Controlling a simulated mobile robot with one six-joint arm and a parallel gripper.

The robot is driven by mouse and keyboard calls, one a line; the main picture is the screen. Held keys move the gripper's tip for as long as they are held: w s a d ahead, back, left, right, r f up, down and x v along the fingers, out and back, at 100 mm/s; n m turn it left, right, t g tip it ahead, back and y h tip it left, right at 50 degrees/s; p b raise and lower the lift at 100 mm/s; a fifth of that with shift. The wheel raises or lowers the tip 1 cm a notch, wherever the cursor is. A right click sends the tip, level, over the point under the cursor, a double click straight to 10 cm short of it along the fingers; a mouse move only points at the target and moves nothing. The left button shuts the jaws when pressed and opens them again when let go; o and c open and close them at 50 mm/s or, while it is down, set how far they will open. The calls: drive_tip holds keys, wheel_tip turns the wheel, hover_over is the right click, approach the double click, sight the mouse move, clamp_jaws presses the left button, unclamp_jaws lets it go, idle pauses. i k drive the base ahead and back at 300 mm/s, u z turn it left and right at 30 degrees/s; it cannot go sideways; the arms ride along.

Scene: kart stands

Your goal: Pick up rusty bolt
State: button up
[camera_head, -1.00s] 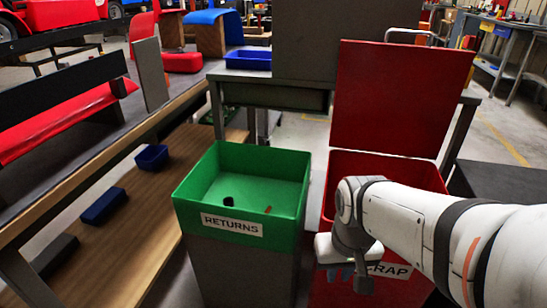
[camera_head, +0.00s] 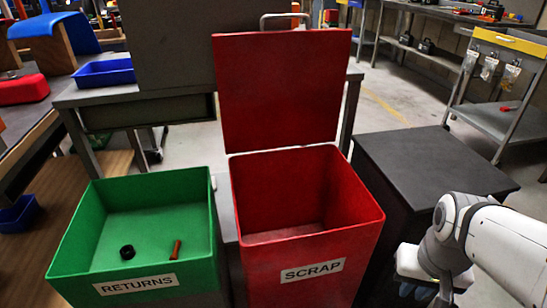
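A small rusty-brown bolt (camera_head: 175,249) lies on the floor of the green bin (camera_head: 213,232) labelled RETURNS, near its front right. A dark ring-like piece (camera_head: 127,252) lies to the left of the bolt, apart from it. My gripper (camera_head: 428,292) points down at the lower right, to the right of the red SCRAP bin and well away from the bolt. Its fingertips are small and partly hidden, so I cannot tell whether they are apart.
The red bin (camera_head: 372,212) labelled SCRAP stands between the green bin and my arm, with its lid raised at the back. Its visible inside looks empty. A dark cabinet (camera_head: 430,160) stands to its right. A blue tray (camera_head: 103,72) sits on the grey bench behind.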

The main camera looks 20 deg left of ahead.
sight(173, 258)
drive_tip(key=z, duration=0.6)
drive_tip(key=k, duration=1.85)
drive_tip(key=u, duration=1.15)
drive_tip(key=i, duration=1.55)
drive_tip(key=u, duration=0.05)
